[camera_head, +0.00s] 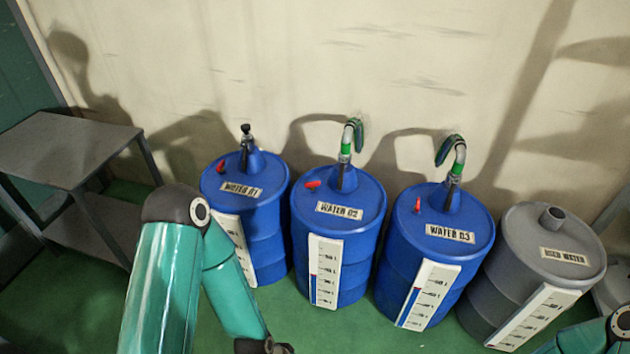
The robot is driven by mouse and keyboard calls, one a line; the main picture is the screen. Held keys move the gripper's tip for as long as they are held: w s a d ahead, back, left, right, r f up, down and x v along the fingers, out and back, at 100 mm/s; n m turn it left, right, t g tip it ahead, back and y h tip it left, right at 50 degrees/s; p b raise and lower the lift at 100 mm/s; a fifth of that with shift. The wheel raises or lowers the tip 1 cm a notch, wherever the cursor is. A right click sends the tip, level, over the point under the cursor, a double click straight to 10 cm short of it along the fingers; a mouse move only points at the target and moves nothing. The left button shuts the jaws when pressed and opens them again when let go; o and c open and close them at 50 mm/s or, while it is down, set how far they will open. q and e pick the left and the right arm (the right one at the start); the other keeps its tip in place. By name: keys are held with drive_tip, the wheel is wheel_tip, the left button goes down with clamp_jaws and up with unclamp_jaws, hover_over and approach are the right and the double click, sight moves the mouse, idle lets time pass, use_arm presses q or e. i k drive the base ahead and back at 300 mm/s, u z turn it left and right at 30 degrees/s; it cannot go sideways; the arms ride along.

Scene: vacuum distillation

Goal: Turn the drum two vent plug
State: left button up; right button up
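The drum labelled WATER 02 (366,215) is blue and stands upright in the middle of the row. Its vent plug (313,184) is a small red handle on the left of the drum's lid, lying roughly sideways in the picture. A pipe with a green band and a hooked end (348,142) rises from the drum's neck. My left arm reaches in at the lower left, in front of drum WATER 01, and its wrist runs off the bottom edge. My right arm shows only at the lower right corner. Neither gripper's fingers are in view.
Drum WATER 01 (268,221) stands left, with a red plug (221,166). Drum WATER 03 (470,268) stands right, with a red plug (417,205). A grey USED WATER drum (517,275) is farther right. A grey table (65,140) stands left; a wall is behind.

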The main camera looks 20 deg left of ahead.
sight(311, 185)
drive_tip(key=z, duration=0.1)
drive_tip(key=k, duration=0.35)
drive_tip(key=u, duration=1.05)
drive_tip(key=i, duration=1.2)
drive_tip(key=u, duration=0.55)
drive_tip(key=i, duration=1.1)
drive_tip(key=z, duration=0.5)
